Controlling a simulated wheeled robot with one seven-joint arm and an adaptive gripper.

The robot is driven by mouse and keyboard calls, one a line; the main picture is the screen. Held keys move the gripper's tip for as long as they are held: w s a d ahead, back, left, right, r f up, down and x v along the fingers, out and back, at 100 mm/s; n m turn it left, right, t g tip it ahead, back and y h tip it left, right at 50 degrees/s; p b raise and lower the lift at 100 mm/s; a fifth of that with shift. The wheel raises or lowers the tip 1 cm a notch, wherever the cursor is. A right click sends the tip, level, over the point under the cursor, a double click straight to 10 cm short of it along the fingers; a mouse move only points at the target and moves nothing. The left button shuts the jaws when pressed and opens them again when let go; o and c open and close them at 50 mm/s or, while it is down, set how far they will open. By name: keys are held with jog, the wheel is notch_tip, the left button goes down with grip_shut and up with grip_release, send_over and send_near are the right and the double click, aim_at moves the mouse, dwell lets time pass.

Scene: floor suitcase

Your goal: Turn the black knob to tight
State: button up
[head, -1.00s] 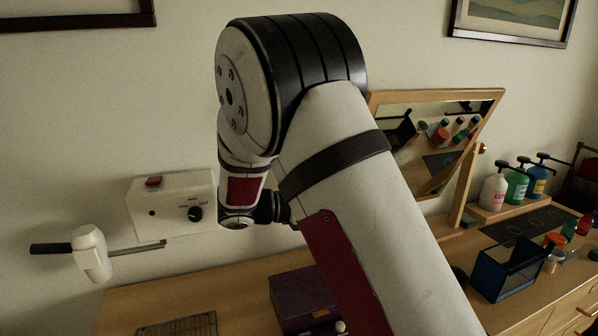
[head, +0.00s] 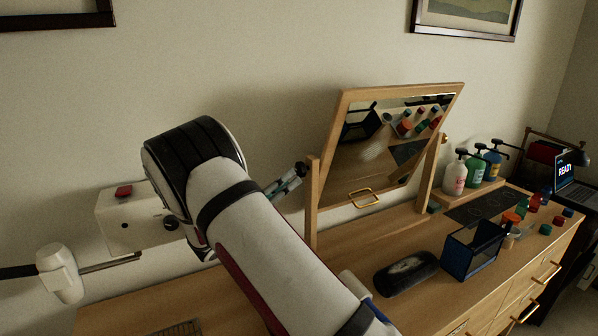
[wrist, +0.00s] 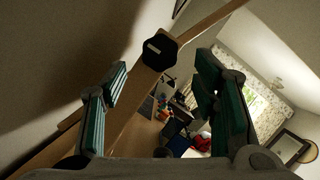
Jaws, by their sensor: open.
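A black lobed knob (wrist: 159,50) with a white mark shows in the wrist view, on a pale wooden part that looks like the mirror stand's left post (head: 312,205). My gripper (wrist: 163,68) is open, with its teal-padded fingers on either side of the view and the knob ahead between them. I see no contact. In the head view my gripper (head: 287,182) is beside the left post, and I cannot make out the knob clearly there. The tilted mirror (head: 390,150) hangs in its wooden frame.
A white wall box (head: 125,222) with a red button and a dark dial is at the left, partly behind my arm. A dark oval case (head: 405,273) and a blue box (head: 470,252) stand on the wooden dresser (head: 365,248). Pump bottles (head: 475,172) stand right of the mirror.

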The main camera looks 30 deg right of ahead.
aim_at(298, 173)
jog(key=shift+p+x, duration=0.4)
jog(key=shift+x, duration=2.05)
jog(key=c, duration=1.2)
